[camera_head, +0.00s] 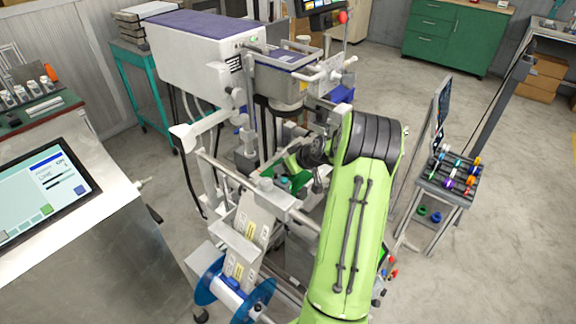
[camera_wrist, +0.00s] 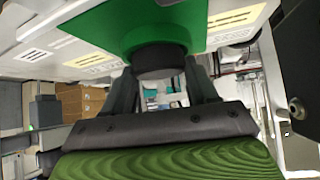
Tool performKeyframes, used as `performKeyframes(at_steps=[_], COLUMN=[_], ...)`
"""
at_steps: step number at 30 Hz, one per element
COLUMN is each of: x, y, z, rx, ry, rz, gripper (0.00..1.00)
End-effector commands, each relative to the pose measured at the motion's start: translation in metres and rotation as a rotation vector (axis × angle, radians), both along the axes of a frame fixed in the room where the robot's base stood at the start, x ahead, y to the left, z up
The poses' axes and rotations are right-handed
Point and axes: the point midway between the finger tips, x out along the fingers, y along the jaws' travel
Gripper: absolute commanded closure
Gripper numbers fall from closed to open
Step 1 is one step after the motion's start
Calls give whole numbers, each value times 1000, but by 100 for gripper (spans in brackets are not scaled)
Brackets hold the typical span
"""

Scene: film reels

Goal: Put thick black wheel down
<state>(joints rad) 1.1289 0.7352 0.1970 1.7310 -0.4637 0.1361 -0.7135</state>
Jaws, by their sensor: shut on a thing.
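In the wrist view, a short, round, dark piece, which I take to be the thick black wheel (camera_wrist: 159,60), sits between the two fingers of my gripper (camera_wrist: 162,75). My gripper is shut on it. A bright green part (camera_wrist: 170,25) lies directly behind the wheel; I cannot tell whether they touch. In the head view, my green arm reaches in toward the middle of the labelling machine. My gripper and the wheel are mostly hidden there among the machine parts.
A white label strip (camera_head: 248,235) runs down to a blue-flanged reel (camera_head: 208,282) at the front. The machine's bars crowd the arm. A monitor (camera_head: 40,190) stands left, and a small rack (camera_head: 450,185) with coloured pieces right. Open floor lies beyond.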

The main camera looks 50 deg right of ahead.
Motion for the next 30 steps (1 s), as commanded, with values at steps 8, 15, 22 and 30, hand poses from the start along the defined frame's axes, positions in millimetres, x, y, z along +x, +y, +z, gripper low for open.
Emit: performKeyframes(at_steps=[8,15,22,30], x=[0,-1,-3,-4], y=[0,1,2,2], z=[-3,-11,-17,-13], rx=[-1,1,8,9], ry=[0,5,15,17], rz=[1,1,1,1], gripper=[79,79,35,17])
